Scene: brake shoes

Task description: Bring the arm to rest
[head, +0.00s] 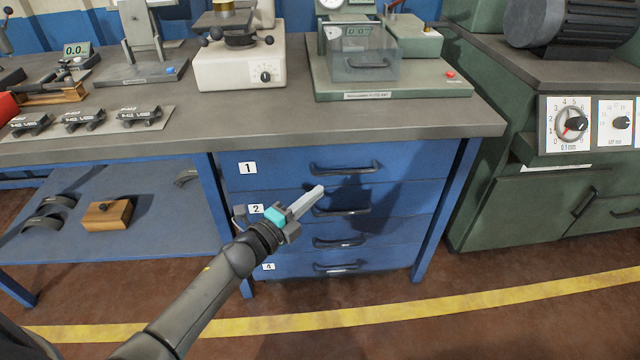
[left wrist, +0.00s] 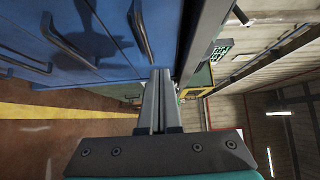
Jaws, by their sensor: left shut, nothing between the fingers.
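My left arm reaches in from the lower left of the head view. My left gripper (head: 312,196) is shut and empty, with its fingers together in front of the blue drawer cabinet (head: 290,162). In the left wrist view its closed fingers (left wrist: 161,100) point away from the camera, with a blue drawer front (left wrist: 105,40) beside them. The gripper appears apart from the drawer handles, though the exact gap is hard to tell. All drawers look closed. My right gripper is not in view.
The grey bench top (head: 300,118) holds several instruments and a row of brake shoes (head: 84,118). A wooden box (head: 107,214) and curved shoes (head: 45,222) lie on the lower shelf. A green machine (head: 510,160) stands at right. The floor in front is clear.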

